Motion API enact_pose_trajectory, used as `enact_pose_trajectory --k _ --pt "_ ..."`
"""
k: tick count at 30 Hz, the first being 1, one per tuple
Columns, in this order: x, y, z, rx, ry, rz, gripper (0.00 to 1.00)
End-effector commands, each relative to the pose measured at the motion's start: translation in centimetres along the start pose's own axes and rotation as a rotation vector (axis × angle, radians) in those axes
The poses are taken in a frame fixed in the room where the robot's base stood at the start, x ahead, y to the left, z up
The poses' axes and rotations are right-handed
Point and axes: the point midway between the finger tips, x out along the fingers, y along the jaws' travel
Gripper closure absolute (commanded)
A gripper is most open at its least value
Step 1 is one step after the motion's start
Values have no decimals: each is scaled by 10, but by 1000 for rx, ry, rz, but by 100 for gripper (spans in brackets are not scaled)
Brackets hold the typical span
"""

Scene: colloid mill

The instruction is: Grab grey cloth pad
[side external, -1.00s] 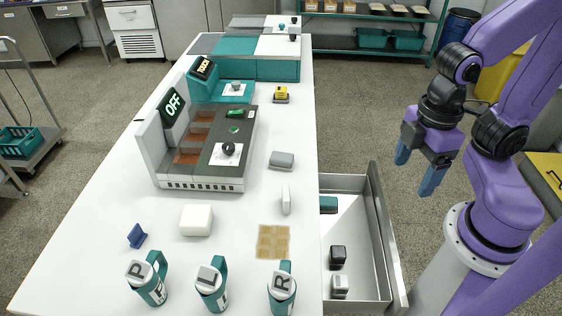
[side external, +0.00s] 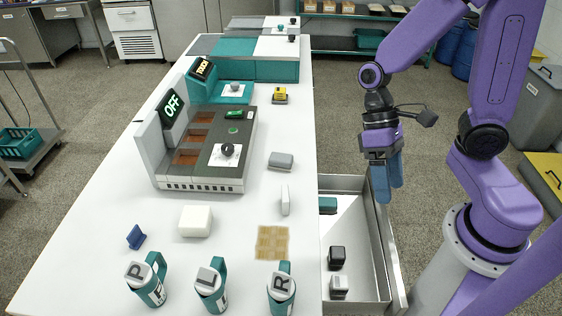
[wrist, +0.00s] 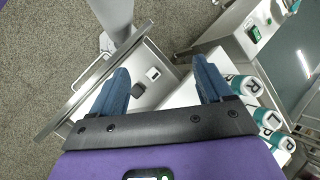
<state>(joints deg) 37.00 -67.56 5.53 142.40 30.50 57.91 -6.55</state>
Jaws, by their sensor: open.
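What looks like the grey cloth pad (side external: 281,160) is a small grey, rounded block lying flat near the table's right edge, beside the machine. I cannot make it out in the wrist view. My gripper (side external: 389,182) is open and empty, with its blue fingers pointing down. It hangs to the right of the table, by the far end of the open drawer, apart from the pad. The wrist view shows both fingers spread apart (wrist: 162,82).
The open metal drawer (side external: 387,240) holds a black box (side external: 337,257), a pale box (side external: 339,286) and a teal item (side external: 327,205). On the table are a whitish upright piece (side external: 285,200), a tan mat (side external: 272,242), a white block (side external: 195,221), lettered mugs (side external: 211,288) and the OFF machine (side external: 200,184).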

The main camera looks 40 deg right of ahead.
Motion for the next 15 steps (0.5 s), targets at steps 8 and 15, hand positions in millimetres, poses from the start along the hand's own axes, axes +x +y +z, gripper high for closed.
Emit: enact_pose_trajectory --k 8,15 --pt "-4 -8 -41 368 -71 -315 21" --pt "-16 -5 -86 671 -87 -613 21"
